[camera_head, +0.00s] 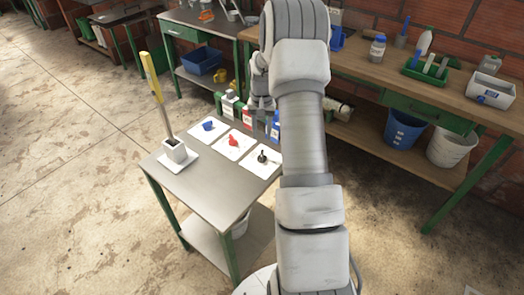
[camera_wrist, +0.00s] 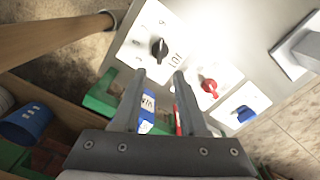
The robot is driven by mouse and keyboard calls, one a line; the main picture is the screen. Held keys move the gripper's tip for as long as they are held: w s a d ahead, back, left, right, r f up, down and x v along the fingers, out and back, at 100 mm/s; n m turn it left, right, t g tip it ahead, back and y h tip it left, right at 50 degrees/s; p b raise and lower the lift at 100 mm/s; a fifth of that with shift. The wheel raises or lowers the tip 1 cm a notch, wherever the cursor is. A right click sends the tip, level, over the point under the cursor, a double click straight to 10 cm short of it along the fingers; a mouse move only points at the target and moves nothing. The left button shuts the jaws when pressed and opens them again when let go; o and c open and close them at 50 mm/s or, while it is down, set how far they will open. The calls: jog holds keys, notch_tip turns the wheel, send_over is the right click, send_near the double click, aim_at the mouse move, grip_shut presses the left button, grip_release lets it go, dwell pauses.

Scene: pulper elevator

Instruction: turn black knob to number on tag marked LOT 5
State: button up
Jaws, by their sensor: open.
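The black knob (camera_wrist: 158,48) sits on a white plate (camera_wrist: 136,50) with small dark marks around it, too small to read. In the head view the black knob (camera_head: 262,157) is on the rightmost plate of the metal table. Dark lettering that looks like LOT shows upside down beside the plate in the wrist view; no number on it is readable. My gripper (camera_wrist: 160,76) is open and empty, its fingertips near the black knob's plate in the picture and not around the knob. In the head view my gripper (camera_head: 262,103) is partly hidden by my arm.
A red knob (camera_head: 233,141) and a blue knob (camera_head: 208,125) sit on neighbouring plates. A yellow-handled tool (camera_head: 153,78) stands in a white holder (camera_head: 175,153). Green, red and blue containers stand at the table's back edge. A wooden bench (camera_head: 400,70) is behind, right.

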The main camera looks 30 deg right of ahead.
aim_at(262, 152)
notch_tip(262, 152, down, 8)
jog(key=shift+f, duration=0.25)
grip_shut()
dwell(0.3)
